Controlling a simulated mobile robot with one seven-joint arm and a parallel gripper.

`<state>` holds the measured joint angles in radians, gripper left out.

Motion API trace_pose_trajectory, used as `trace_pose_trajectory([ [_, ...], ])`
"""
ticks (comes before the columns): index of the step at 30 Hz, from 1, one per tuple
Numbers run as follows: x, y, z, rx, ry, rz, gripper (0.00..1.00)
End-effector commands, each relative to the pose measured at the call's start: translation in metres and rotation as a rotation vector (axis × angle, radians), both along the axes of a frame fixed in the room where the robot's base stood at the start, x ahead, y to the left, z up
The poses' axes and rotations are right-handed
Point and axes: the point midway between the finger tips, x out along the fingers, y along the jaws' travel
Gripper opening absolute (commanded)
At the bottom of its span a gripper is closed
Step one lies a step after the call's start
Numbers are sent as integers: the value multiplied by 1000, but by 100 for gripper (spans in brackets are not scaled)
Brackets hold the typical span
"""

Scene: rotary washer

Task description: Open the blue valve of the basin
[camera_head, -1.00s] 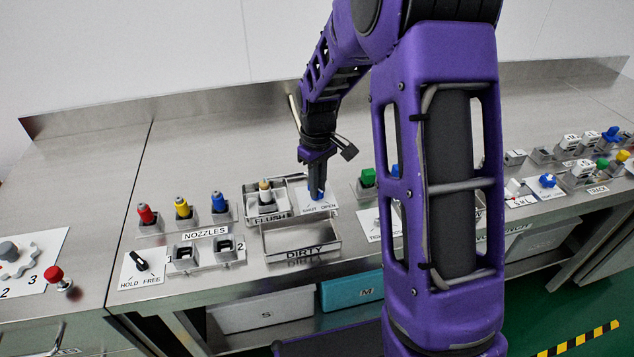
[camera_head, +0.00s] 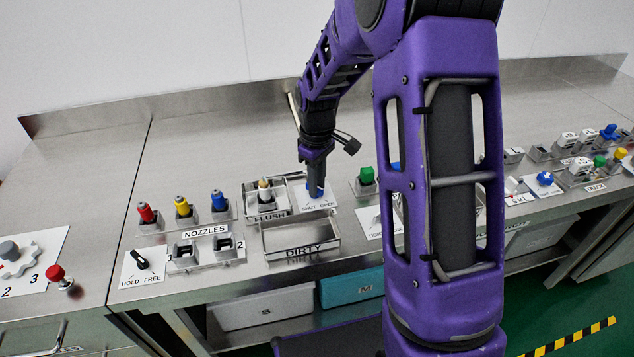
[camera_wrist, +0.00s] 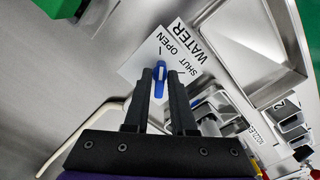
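The blue valve handle (camera_head: 315,191) stands on a white plate (camera_head: 330,201) marked SHUT and OPEN, behind the basin marked DIRTY (camera_head: 338,240). My gripper (camera_head: 315,186) points down over the valve. In the wrist view the blue handle (camera_wrist: 159,84) lies between the two fingers of my gripper (camera_wrist: 160,80), which appear closed on its sides. The plate (camera_wrist: 146,58) there also reads WATER. The handle's far end points towards the OPEN side of the plate.
A FLUSH tray with a nozzle (camera_head: 265,195) stands left of the valve. Red (camera_head: 147,213), yellow (camera_head: 183,207) and blue (camera_head: 219,202) nozzles stand further left. A green-topped block (camera_head: 367,175) is close on the right.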

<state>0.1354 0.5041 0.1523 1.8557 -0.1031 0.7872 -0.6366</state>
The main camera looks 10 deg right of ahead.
Motion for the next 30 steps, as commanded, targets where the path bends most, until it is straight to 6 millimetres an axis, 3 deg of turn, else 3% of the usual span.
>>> trace_pose_trajectory([
  [1, 0, 0, 0, 0, 0, 0, 35],
  [3, 0, 0, 0, 0, 0, 0, 45],
  [14, 0, 0, 5, -1, 1, -1, 45],
  [20, 0, 0, 38, -1, -3, -1, 45],
  [30, 0, 0, 122, 0, -4, 0, 45],
])
